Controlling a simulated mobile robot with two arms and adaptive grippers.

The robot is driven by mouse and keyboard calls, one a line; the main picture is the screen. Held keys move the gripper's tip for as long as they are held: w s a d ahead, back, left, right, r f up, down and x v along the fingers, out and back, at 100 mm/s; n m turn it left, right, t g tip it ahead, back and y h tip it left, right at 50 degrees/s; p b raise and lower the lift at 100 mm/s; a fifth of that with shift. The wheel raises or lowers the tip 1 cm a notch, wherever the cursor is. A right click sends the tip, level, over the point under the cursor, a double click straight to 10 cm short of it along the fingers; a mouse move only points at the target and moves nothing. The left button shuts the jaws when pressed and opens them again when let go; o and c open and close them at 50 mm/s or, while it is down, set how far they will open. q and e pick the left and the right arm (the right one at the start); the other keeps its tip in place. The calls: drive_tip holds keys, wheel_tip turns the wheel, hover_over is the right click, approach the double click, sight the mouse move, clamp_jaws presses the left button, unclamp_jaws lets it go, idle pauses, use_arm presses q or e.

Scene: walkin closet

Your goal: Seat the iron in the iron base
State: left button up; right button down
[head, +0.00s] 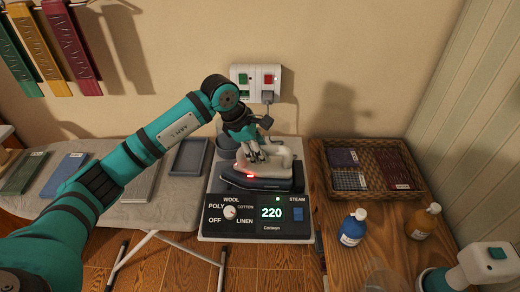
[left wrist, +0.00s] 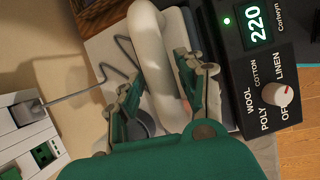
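The iron (head: 262,182) has a dark body, a white handle and a small red light. It is over the iron base (head: 212,205), behind the front panel that reads 220. I cannot tell whether it rests fully in the base or is slightly above it. My left gripper (head: 257,155) comes down on the handle from above. In the left wrist view its two fingers (left wrist: 158,88) lie on either side of the white handle (left wrist: 150,50) and appear closed against it. The iron's underside is hidden. My right gripper does not show.
A wall socket plate (head: 257,77) with a plug and cord is behind the base. To the right, a wooden surface (head: 345,270) holds a wicker basket (head: 375,145) of folded cloths, a blue bottle (head: 353,227) and an amber bottle (head: 424,222). An ironing board (head: 110,215) is at left.

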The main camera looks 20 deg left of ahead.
use_arm(q)
drive_tip(key=shift+o, duration=0.7)
drive_tip(key=shift+s+f, duration=0.1)
drive_tip(key=shift+f, duration=0.2)
drive_tip(key=v, duration=1.2)
drive_tip(key=shift+r, duration=0.2)
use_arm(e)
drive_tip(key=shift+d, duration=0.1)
